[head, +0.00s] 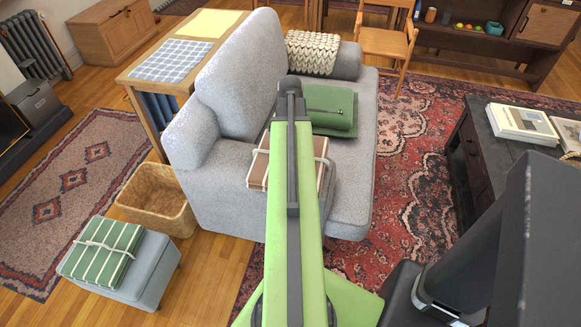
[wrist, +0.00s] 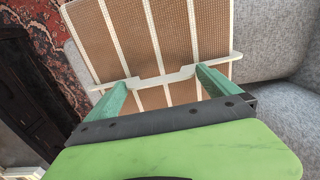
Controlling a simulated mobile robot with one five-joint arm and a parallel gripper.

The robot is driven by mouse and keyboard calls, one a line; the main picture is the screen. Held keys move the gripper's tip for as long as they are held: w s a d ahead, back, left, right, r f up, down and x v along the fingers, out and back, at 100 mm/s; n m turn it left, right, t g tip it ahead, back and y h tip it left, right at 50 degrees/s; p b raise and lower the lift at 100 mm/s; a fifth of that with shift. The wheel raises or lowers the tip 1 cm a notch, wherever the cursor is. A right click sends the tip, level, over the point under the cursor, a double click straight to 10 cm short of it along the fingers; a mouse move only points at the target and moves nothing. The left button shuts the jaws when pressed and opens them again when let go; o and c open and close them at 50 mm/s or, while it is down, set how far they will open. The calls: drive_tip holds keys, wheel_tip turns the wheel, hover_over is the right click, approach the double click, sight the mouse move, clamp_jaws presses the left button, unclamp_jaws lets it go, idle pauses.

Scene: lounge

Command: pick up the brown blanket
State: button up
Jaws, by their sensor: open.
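The brown blanket (head: 257,171), folded and striped with white, lies on the near end of the grey sofa (head: 221,194), tied with a pale band. My raised arm hides its middle in the head view. In the wrist view the brown blanket (wrist: 176,35) fills the upper middle, with the white band (wrist: 160,78) running across it. My gripper (wrist: 161,82) is open, its two green fingers apart over the near part of the blanket, tips close to the band. I cannot tell whether they touch. The gripper is not clearly visible in the head view.
A folded green blanket (head: 333,112) and a cream knitted one (head: 313,52) lie farther along the sofa. A green striped blanket (head: 103,248) lies on a grey stool (head: 150,270) beside a wicker basket (head: 158,197). A dark table (head: 480,150) stands right, with red rug between.

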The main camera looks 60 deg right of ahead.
wheel_tip(320, 180, down, 2)
drive_tip(key=shift+f+b, duration=0.1)
drive_tip(key=shift+b, duration=0.3)
drive_tip(key=shift+r, duration=0.2)
drive_tip(key=c, duration=1.7)
